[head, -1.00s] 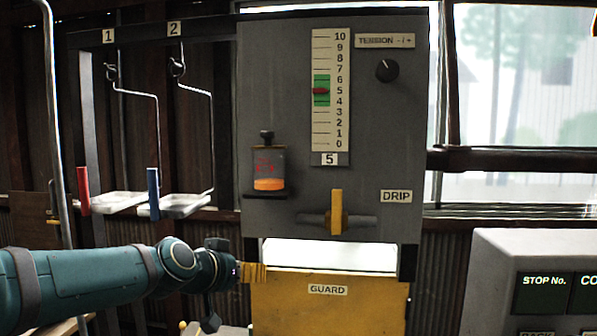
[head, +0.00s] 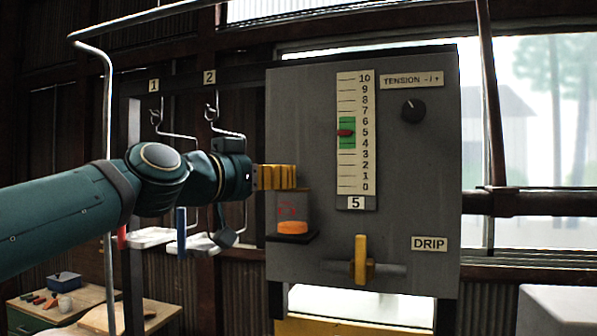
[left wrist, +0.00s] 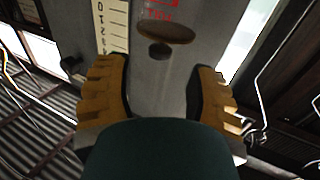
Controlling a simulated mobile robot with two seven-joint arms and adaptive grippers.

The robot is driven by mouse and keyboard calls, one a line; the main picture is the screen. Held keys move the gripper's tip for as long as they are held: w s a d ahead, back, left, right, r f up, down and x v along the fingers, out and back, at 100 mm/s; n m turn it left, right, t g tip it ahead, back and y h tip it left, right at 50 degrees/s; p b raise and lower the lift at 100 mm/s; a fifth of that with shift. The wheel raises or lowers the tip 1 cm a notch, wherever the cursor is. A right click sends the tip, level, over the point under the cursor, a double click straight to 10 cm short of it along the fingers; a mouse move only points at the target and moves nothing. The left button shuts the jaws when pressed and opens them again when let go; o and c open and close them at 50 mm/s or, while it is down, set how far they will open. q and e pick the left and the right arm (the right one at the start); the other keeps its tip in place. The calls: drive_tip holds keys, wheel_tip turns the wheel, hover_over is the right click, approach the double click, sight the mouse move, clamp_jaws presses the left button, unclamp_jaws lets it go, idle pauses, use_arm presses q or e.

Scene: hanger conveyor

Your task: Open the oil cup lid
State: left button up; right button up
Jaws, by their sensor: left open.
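The oil cup (head: 293,211) is a clear cup with red marking and orange oil, standing on a small dark shelf on the grey panel. Its lid is hidden behind my left gripper (head: 288,177) in the head view. In the left wrist view, the round brownish lid (left wrist: 165,32) and its dark knob (left wrist: 160,50) show ahead, between the lines of the two yellow fingers. My left gripper (left wrist: 158,70) is open and empty, with its fingers apart on either side. Whether a finger touches the lid, I cannot tell. My right gripper is not in view.
The grey panel (head: 400,180) carries a tension scale (head: 356,140), a knob (head: 413,110) and a yellow drip valve handle (head: 361,259). Hangers with trays (head: 152,237) hang at the left, behind my arm. A bench with tools (head: 60,300) stands at lower left.

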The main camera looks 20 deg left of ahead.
use_arm(q)
drive_tip(key=p+x, duration=0.1)
drive_tip(key=x, duration=0.6)
drive_tip(key=shift+p, duration=0.3)
drive_tip(key=shift+o, duration=0.2)
drive_tip(key=shift+w+d, duration=0.1)
clamp_jaws()
